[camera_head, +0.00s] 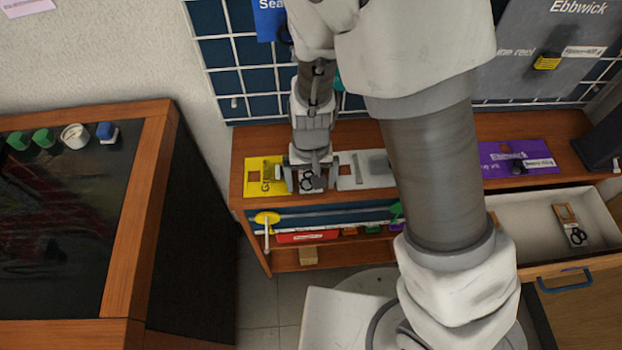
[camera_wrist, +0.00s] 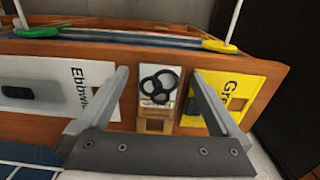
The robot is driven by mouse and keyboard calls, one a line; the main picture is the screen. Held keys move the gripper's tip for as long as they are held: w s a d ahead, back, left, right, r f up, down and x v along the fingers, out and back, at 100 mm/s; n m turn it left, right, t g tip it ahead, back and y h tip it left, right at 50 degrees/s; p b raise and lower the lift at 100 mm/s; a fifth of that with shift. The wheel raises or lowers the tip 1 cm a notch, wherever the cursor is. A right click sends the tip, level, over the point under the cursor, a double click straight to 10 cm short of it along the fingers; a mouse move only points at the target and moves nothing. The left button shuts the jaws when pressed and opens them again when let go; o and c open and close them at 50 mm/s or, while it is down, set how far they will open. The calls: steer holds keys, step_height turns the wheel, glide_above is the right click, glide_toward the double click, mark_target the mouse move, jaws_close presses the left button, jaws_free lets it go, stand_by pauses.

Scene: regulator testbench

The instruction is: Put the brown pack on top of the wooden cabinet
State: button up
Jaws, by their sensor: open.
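A brown pack (camera_wrist: 154,95) with a white label and black ring shapes lies on top of the wooden cabinet (camera_head: 262,137), between a white card and a yellow card. In the head view the pack (camera_head: 307,184) shows only partly below my gripper (camera_head: 309,180). My gripper is open. In the wrist view its two fingers (camera_wrist: 160,75) stand on either side of the pack, with gaps to it. I cannot tell how far above the cabinet top the fingertips are. A similar brown pack (camera_head: 571,228) lies in the open drawer at the right.
The white drawer (camera_head: 513,218) stands open at the cabinet's right. The yellow card (camera_head: 255,180), a grey-white card (camera_head: 375,168) and a purple card (camera_head: 520,157) lie on the cabinet top. A dark-topped wooden table (camera_head: 140,220) stands at the left. A grid wall rises behind.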

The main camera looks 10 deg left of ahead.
step_height(320, 180, up, 11)
steer(key=p, duration=0.3)
steer(key=d+r+m+t+y, duration=0.1)
steer(key=d+r+t+y, duration=0.1)
steer(key=d+r, duration=1)
steer(key=s+d+r+m+t+h, duration=0.1)
steer(key=s+d+r+t+h, duration=0.1)
steer(key=s+d+r, duration=0.6)
steer(key=shift+r+m+t, duration=0.3)
steer(key=shift+r+t, duration=0.5)
steer(key=shift+r, duration=0.15)
steer(key=shift+s, duration=0.1)
